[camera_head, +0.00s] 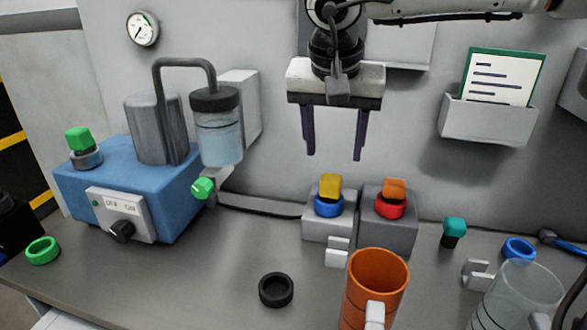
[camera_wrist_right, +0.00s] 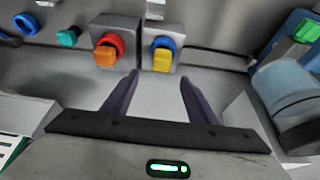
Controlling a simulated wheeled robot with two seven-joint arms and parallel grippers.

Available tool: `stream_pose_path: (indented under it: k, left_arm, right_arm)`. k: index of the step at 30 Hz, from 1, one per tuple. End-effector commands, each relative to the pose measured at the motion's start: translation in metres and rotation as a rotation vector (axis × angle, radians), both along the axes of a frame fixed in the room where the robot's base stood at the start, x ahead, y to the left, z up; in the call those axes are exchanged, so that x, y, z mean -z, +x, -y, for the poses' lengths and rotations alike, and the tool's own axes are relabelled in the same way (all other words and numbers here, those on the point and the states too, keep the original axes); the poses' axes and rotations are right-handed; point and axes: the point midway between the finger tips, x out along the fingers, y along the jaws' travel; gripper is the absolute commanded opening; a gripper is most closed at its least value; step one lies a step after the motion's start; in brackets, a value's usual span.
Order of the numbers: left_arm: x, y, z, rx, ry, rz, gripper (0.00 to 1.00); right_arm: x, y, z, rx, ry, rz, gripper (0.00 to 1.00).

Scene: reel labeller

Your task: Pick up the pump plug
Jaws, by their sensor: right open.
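My right gripper (camera_head: 335,140) hangs in front of the back wall with its two dark fingers pointing down, open and empty. It is above the yellow plug (camera_head: 330,186) in a blue ring and the orange plug (camera_head: 395,189) in a red ring, apart from both. Its fingers (camera_wrist_right: 158,92) also show in the right wrist view. A green block-shaped plug (camera_head: 78,140) sits in a grey collar on the blue pump unit (camera_head: 75,185), left of the gripper. No readable label marks the pump plug. My left gripper is out of view.
A clear jar (camera_head: 218,140) with a bent pipe stands by the pump. An orange mug (camera_head: 372,285), a black ring (camera_head: 276,289), a teal plug (camera_head: 455,228) and a clear vessel (camera_head: 520,290) occupy the bench. The front bench between green ring (camera_head: 42,250) and black ring is clear.

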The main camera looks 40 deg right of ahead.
Motion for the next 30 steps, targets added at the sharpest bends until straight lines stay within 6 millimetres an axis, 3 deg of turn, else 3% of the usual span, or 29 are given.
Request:
stream_pose_path:
  k: [11,24,30]
  left_arm:
    - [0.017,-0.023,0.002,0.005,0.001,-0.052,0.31]
    - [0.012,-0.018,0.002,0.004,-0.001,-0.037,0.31]
    - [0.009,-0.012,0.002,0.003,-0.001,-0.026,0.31]
  right_arm:
    - [0.044,0.011,0.014,-0.002,-0.004,-0.003,0.53]
    - [0.092,0.024,0.023,0.000,-0.004,-0.003,0.53]
    - [0.096,0.026,0.025,-0.001,-0.005,0.000,0.53]
